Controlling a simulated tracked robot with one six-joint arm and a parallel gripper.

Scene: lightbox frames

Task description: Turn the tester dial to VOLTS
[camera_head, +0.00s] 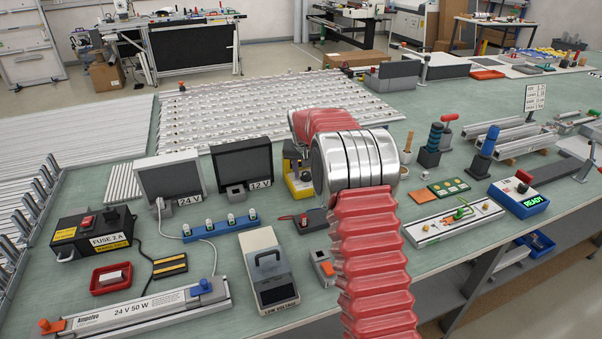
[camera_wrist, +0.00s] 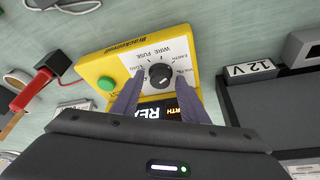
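A green button (camera_wrist: 106,83) is left of the dial. The dark display (camera_wrist: 160,110) shows parts of words, "RE" and "RTH", partly covered by my fingers. My gripper (camera_wrist: 160,82) is open, with one finger on each side of the dial and gaps showing. I cannot tell which word the dial points at. In the head view the tester (camera_head: 301,187) is partly hidden by my arm.
The 12 V monitor (camera_head: 242,160) stands close left of the tester in the head view. A small black and red device (camera_head: 313,219) lies in front of it. The grey low-voltage unit (camera_head: 267,265) and a blue strip (camera_head: 222,226) stand nearer. Free green bench shows between them.

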